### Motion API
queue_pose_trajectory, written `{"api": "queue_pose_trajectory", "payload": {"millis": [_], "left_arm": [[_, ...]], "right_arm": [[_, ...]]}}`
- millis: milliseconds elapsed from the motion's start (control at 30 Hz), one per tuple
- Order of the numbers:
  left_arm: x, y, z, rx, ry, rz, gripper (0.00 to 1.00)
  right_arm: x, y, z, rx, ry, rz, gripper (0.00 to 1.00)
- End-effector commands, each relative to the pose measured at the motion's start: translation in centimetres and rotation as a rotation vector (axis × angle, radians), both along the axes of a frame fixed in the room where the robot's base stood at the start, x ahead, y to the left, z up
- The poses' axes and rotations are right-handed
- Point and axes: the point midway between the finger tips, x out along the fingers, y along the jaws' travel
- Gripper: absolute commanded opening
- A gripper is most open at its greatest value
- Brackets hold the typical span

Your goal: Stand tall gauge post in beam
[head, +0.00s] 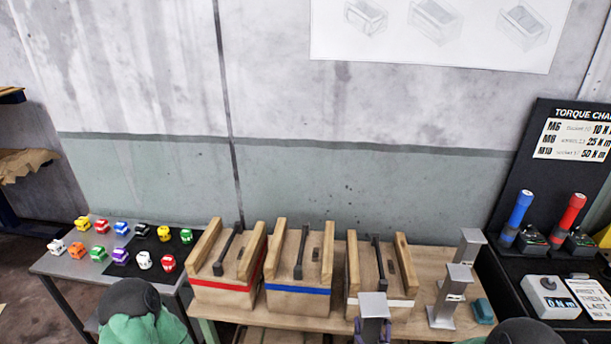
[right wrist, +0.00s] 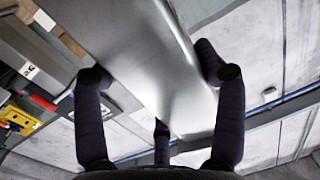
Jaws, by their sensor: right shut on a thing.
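A grey metal post with a flat square top (head: 373,304) is at the bottom centre of the head view, in front of the white-striped wooden block. My right gripper (head: 374,338) is shut on it; only a little of its dark fingers shows there. In the right wrist view the post (right wrist: 150,60) fills the space between the dark fingers (right wrist: 160,95). The post's lower end is hidden. Two similar grey posts, a nearer one (head: 447,296) and a farther one (head: 470,246), stand at the table's right. I cannot tell which thing is the beam. My left gripper is out of view.
Wooden blocks with red (head: 224,286), blue (head: 298,291) and white (head: 385,302) stripes stand on the wooden table, with black bars on top. A teal block (head: 483,311) lies at the right. Several toy cars cover the left table (head: 70,262). A black tool station (head: 510,275) borders the right.

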Motion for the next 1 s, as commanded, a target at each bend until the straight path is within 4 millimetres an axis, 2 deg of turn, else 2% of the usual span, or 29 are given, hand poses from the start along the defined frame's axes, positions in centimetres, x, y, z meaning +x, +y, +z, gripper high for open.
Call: {"api": "queue_pose_trajectory", "payload": {"millis": [33, 267, 633, 1000], "left_arm": [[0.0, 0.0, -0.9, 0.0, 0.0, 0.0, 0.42], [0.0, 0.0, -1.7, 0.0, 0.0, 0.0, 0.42], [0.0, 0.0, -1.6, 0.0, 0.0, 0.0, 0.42], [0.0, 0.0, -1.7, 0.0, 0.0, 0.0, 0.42]], "right_arm": [[0.1, 0.0, -0.8, 0.0, -0.005, -0.001, 0.12], [-0.2, -0.1, -2.0, -0.001, -0.003, -0.001, 0.12], [-3.7, -0.2, -6.5, -0.002, -0.001, -0.002, 0.12], [-4.4, 0.0, -7.1, 0.0, -0.005, -0.001, 0.12]]}}
